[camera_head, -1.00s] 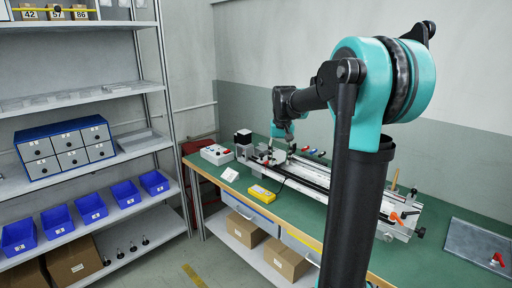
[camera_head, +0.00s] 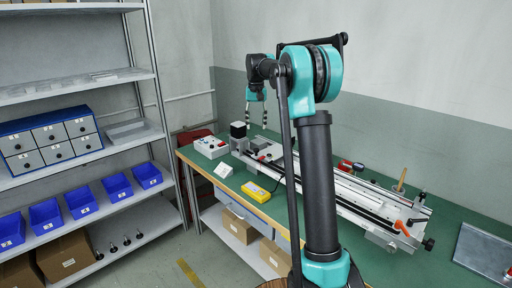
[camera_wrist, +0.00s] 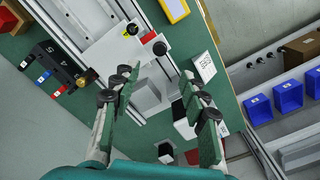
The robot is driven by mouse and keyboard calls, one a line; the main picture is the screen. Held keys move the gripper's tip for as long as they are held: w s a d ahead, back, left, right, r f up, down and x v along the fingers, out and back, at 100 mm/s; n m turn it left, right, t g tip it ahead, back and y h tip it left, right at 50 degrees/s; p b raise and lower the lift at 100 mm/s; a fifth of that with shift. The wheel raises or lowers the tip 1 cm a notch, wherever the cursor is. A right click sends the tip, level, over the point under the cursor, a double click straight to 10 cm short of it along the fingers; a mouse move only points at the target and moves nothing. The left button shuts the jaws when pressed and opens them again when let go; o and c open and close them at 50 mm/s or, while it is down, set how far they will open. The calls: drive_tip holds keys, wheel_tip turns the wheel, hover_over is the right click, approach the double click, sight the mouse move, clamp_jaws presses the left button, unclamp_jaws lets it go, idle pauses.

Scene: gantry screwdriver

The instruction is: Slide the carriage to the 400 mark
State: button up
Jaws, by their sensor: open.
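The gantry (camera_head: 350,193) is a long pale rail assembly on the green bench. My gripper (camera_head: 256,127) is open and empty, raised above this end of the gantry. In the wrist view its fingers (camera_wrist: 155,90) are spread, with a grey block (camera_wrist: 150,88) seen between them. The scale marks are too small to read.
A white control box (camera_head: 211,147), a white card (camera_head: 223,170) and a yellow device (camera_head: 256,191) lie in front of the gantry. A red-handled tool (camera_head: 350,166) lies behind it. Shelves with blue bins (camera_head: 118,187) stand at left. A grey tray (camera_head: 484,250) is at right.

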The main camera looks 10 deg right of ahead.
sight(256, 149)
wheel_tip(256, 149, down, 12)
drive_tip(key=shift+r, duration=0.25)
clamp_jaws()
idle(0.4)
